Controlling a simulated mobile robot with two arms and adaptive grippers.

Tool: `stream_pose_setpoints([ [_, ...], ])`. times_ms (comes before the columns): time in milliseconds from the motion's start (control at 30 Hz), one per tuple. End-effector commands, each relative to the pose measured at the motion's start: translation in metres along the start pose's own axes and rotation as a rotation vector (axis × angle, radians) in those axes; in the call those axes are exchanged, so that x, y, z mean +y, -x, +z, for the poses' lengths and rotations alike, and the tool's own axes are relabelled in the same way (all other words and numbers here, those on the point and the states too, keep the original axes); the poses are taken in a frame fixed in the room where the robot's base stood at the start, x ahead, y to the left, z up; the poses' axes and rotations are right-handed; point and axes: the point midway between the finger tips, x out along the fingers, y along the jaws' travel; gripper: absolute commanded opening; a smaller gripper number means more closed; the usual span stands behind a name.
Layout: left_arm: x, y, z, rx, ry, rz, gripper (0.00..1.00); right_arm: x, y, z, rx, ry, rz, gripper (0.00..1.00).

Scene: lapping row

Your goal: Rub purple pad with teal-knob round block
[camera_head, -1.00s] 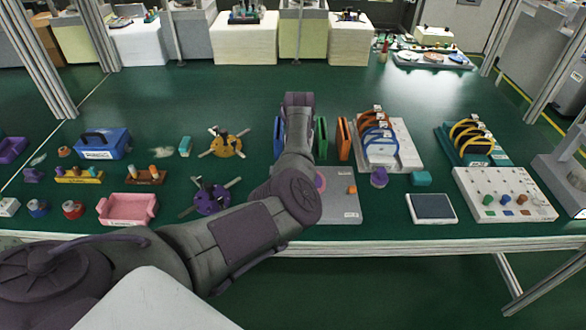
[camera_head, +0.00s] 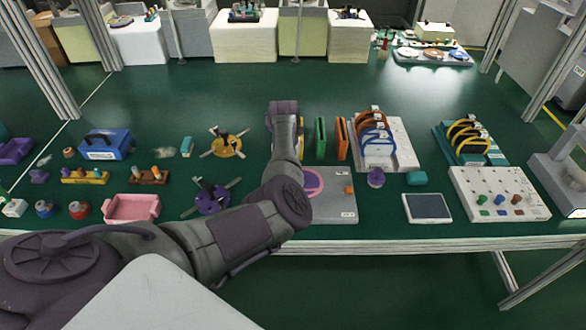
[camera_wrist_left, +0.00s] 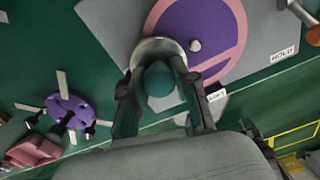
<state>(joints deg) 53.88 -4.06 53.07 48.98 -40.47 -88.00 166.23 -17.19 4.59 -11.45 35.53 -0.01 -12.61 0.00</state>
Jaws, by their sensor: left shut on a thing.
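The purple pad (camera_wrist_left: 188,30) is a flat disc with a pink ring on a grey plate (camera_wrist_left: 108,18). In the head view the grey plate (camera_head: 335,210) is partly covered by my left arm, and part of the pad (camera_head: 311,182) shows beside it. My left gripper (camera_wrist_left: 164,92) is shut on the teal knob (camera_wrist_left: 159,79) of a round silver block (camera_wrist_left: 150,48). The block sits over the pad's ring edge in the wrist view; I cannot tell if it touches. In the head view my arm hides the gripper and block. My right gripper is not in view.
A purple spider-like fixture (camera_head: 212,197) and pink tray (camera_head: 131,207) lie left of the plate. A purple round piece (camera_head: 376,178) and dark flat pad (camera_head: 427,207) lie right.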

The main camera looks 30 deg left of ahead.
Motion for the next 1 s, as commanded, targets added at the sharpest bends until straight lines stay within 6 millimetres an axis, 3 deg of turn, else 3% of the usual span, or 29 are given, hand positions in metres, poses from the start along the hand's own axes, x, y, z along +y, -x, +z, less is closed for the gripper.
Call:
stream_pose_setpoints([
  [267,0.002,0.005,0.002,-0.008,0.002,0.004,0.0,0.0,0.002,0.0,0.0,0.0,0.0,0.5],
  [800,0.001,0.058,0.003,-0.011,0.003,0.006,0.0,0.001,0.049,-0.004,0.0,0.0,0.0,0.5],
  [1000,0.001,0.065,0.003,-0.01,0.003,0.006,0.0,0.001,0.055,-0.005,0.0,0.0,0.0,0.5],
])
